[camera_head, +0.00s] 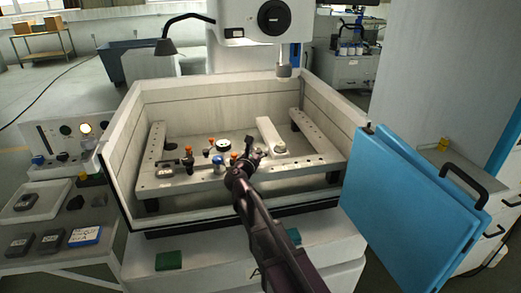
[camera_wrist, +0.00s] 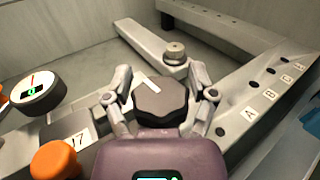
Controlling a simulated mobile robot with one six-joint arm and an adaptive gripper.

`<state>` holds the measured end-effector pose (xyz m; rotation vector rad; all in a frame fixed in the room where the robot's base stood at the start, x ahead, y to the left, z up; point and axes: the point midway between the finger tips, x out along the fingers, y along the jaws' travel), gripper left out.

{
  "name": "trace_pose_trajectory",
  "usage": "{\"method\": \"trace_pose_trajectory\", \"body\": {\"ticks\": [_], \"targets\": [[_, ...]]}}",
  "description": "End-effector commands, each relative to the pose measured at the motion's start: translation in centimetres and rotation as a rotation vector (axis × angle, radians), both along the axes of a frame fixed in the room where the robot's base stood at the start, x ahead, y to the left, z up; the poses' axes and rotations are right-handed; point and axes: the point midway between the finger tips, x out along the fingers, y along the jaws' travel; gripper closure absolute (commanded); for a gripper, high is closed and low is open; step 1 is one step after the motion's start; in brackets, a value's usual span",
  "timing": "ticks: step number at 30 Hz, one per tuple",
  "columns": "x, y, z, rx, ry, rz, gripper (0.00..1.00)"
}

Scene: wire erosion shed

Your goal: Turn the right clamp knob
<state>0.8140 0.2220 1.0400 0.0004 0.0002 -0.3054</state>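A dark, lobed clamp knob (camera_wrist: 162,100) with a white mark on its top sits in the middle of the wrist view. My gripper (camera_wrist: 162,94) has one finger on each side of it, spread apart. A narrow gap shows at the left finger; contact at the right is unclear. In the head view my gripper (camera_head: 252,157) is over the front rail (camera_head: 312,166), right of the dial gauge, and my arm hides part of what lies there.
An orange knob (camera_wrist: 55,160) and a dial gauge (camera_wrist: 38,90) stand left of the clamp knob. A silver knurled piece (camera_wrist: 175,53) sits on a bar beyond it. The tank walls (camera_head: 130,165) surround the rails. A blue door (camera_head: 405,205) stands open at right.

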Motion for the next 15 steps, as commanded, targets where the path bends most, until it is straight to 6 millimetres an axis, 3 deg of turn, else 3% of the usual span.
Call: {"method": "trace_pose_trajectory", "body": {"ticks": [8, 15], "targets": [[-0.6, 0.2, 0.0, 0.0, 0.0, 0.001, 0.28], [-3.0, 0.8, 0.0, 0.0, 0.0, 0.002, 0.28]]}}
